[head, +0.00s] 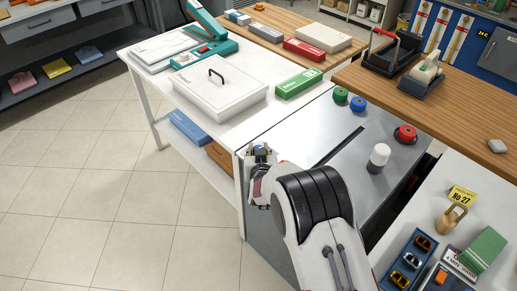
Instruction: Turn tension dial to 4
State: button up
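No tension dial or numbered scale can be made out in the head view. The grey metal worktop (300,130) carries a green spool (340,95), a blue spool (358,104), a red spool or knob (405,134) and a white capped cylinder (379,157). My gripper (262,150) is small in the picture, at the left front edge of this worktop. Its fingers are too small to tell whether they are open or shut, and I see nothing held. My arm hides part of the worktop's front side.
A white lidded box (215,85), a green box (299,83) and a teal press or stapler (207,42) stand on the white table at the back left. A blue tray (407,262) and a wooden clamp-like piece (452,218) are at the lower right. The tiled floor at left is clear.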

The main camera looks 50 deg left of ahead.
jog(key=shift+m+t+h, duration=1.7)
jog(key=shift+m+h, duration=0.5)
jog(key=shift+m, duration=0.2)
jog(key=shift+w+r+m+t+h, duration=0.1)
jog(key=shift+m+t+h, duration=0.6)
jog(key=shift+m+h, duration=1.9)
jog(key=o, duration=1.1)
jog(key=shift+s, duration=0.25)
jog(key=shift+s, duration=0.15)
jog(key=shift+v, duration=5.65)
jog(key=shift+a+r, duration=0.1)
jog(key=shift+r, duration=0.05)
